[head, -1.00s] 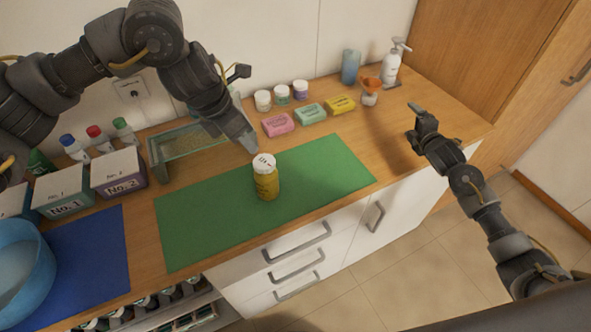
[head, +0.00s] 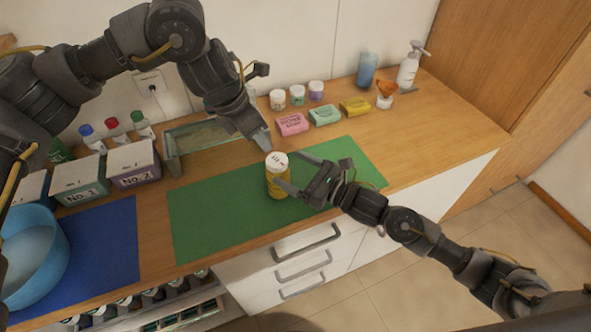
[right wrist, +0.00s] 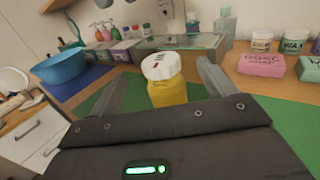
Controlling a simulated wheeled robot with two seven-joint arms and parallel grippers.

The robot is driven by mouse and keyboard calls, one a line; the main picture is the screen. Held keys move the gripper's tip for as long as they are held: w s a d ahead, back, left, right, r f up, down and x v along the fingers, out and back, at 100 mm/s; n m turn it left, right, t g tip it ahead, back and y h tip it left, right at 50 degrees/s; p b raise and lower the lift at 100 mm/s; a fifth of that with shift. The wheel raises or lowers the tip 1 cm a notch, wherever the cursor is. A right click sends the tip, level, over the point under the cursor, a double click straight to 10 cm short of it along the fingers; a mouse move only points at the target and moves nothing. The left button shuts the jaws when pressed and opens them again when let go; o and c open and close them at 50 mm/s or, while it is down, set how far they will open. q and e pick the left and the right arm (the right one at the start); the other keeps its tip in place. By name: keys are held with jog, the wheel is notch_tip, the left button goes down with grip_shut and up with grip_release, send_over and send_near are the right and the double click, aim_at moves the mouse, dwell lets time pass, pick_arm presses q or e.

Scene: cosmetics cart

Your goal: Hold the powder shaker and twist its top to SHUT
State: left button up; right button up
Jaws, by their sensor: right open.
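The powder shaker (head: 279,183) is a yellow jar with a white top (head: 277,160). It stands upright on the green mat (head: 215,218). It also shows in the right wrist view (right wrist: 168,92), between and beyond the two fingers. My right gripper (head: 292,173) is open, with its fingers pointing at the shaker from the right; I cannot tell whether they touch it. My left gripper (head: 263,142) is above and behind the shaker, its fingertips close to the white top. Its opening is hard to make out. Marks on the top are too small to read.
Pink (head: 292,124), green and yellow soap boxes lie behind the mat, with small jars (head: 297,95) behind them. A glass tray (head: 200,143), numbered boxes (head: 133,165) and a blue basin (head: 32,255) are to the left. The mat's right part is free.

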notch_tip(320, 180, down, 9)
jog(key=shift+r, duration=0.2)
jog(key=x, duration=0.6)
jog(key=shift+r, duration=0.15)
jog(key=shift+x, duration=0.75)
